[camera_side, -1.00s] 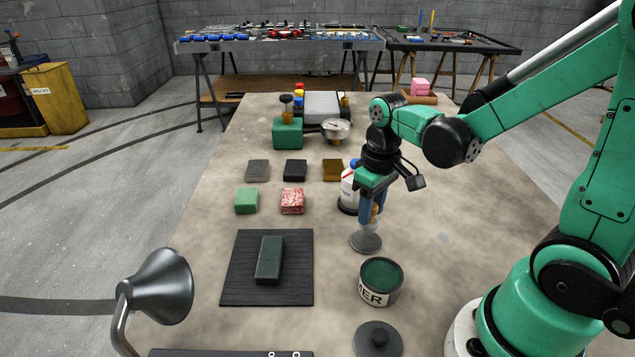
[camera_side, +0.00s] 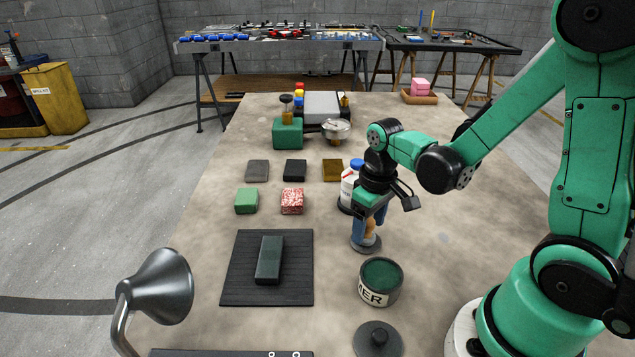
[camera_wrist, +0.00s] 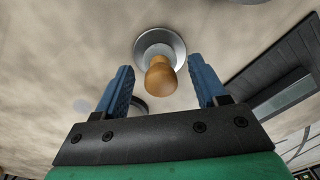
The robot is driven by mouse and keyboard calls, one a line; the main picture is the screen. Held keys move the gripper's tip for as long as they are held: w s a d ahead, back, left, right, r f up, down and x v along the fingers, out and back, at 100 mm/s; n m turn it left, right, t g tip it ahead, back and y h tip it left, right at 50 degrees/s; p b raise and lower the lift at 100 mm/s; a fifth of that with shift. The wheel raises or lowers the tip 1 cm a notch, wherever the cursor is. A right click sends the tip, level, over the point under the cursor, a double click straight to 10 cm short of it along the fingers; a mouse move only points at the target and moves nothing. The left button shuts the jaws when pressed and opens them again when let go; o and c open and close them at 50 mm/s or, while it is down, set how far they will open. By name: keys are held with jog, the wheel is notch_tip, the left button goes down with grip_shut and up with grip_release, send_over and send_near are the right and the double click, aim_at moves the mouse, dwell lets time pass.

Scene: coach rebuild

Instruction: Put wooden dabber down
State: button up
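The wooden dabber (camera_side: 370,227) stands upright on a grey round dish (camera_side: 360,248) near the tin. In the wrist view its wooden knob (camera_wrist: 161,78) is nearest to me, with the round dish (camera_wrist: 177,43) beneath it. My gripper (camera_side: 368,231) is low around the dabber, pointing down. In the wrist view my gripper (camera_wrist: 162,75) is open, its blue fingers on either side of the knob with a gap on both sides. The dabber's lower end is partly hidden by the knob and fingers.
A tin (camera_side: 381,281) with dark green content stands just in front of the dish, its lid (camera_side: 378,341) nearby. A white bottle (camera_side: 349,184) stands close behind my gripper. A black mat (camera_side: 240,290) with a dark block (camera_side: 269,260) lies left.

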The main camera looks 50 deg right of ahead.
aim_at(372, 222)
notch_tip(372, 222, up, 12)
jog(key=a+t, duration=0.1)
jog(key=t, duration=0.1)
jog(key=a+t, duration=0.4)
jog(key=shift+a+f+t, duration=0.15)
jog(key=shift+f+t, duration=0.2)
jog(key=shift+t, duration=0.05)
dwell(0.4)
dwell(0.7)
jog(key=shift+o, duration=0.9)
